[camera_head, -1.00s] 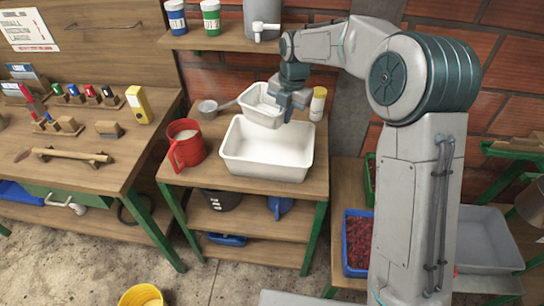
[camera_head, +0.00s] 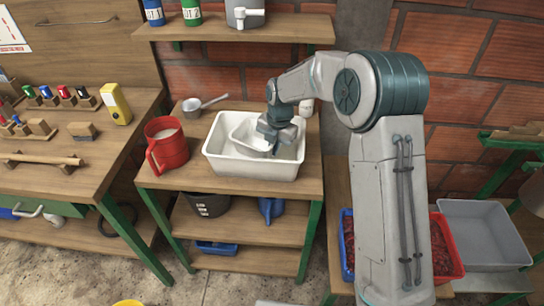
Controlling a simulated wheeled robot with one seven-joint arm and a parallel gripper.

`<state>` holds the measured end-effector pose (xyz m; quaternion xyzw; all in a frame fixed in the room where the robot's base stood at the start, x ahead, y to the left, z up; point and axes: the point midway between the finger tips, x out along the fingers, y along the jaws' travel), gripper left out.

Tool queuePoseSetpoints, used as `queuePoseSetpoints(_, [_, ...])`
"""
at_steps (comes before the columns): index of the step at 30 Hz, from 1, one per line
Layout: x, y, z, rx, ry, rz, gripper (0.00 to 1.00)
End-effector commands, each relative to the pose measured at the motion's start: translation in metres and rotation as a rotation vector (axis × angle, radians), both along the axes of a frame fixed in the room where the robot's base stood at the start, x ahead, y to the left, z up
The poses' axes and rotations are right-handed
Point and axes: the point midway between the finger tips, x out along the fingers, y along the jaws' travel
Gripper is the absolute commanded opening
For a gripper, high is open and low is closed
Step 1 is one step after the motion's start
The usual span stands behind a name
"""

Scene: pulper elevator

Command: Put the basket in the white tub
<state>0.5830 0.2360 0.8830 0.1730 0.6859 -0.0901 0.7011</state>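The white tub (camera_head: 248,168) stands on the wooden table. The small white basket (camera_head: 246,129) is inside the tub's outline, toward its back and middle, looking slightly tilted. Whether it rests on the tub's floor is hard to tell. My gripper (camera_head: 275,143) reaches down at the basket's right side and appears shut on its rim; the fingertips are partly hidden against the basket.
A red jug (camera_head: 167,148) stands close to the tub's left. A blue crate (camera_head: 346,243) and a red crate (camera_head: 447,247) stand to the right.

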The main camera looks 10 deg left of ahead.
Motion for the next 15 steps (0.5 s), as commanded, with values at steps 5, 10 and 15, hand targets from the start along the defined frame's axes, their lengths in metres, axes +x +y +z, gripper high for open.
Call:
queuePoseSetpoints(5, [0.000,0.000,-0.015,-0.001,0.001,0.000,0.00])
queuePoseSetpoints(10, [0.000,0.000,-0.038,-0.001,0.000,0.000,0.00])
queuePoseSetpoints(15, [0.000,0.000,-0.040,0.001,-0.001,0.000,0.00])
